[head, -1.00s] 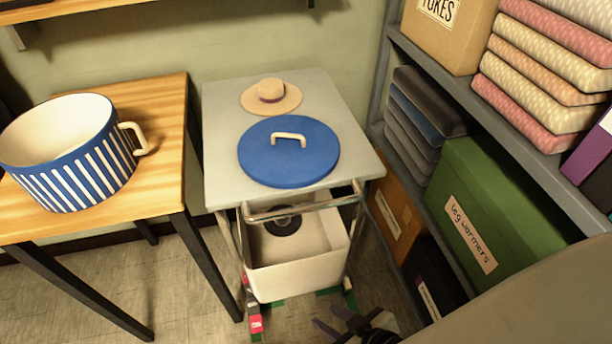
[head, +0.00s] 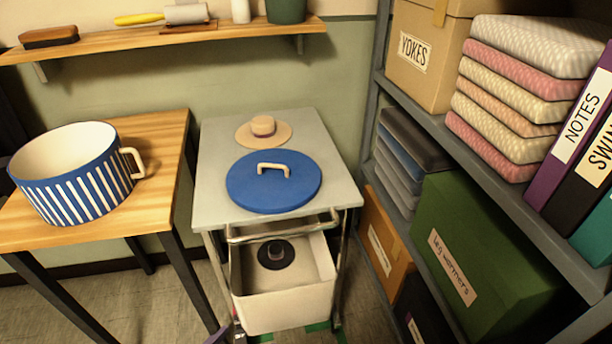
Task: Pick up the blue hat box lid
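The blue hat box lid (head: 273,188) is a flat round disc with a cream arched handle (head: 273,168) on top. It lies flat, handle up, on the grey top of a trolley (head: 215,205). Nothing touches the handle. The striped blue and white hat box (head: 75,190) stands open on the wooden table at the left, with a cream handle on its right side. Neither gripper can be made out. A small purplish sliver at the bottom edge, left of the trolley, is too little to identify.
A straw hat (head: 263,129) lies behind the lid. A cream bin (head: 285,308) holding a dark hat (head: 276,254) sits below the trolley top. The wooden table (head: 160,150) is at the left. A grey shelf (head: 470,145) with boxes and binders closely borders the right.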

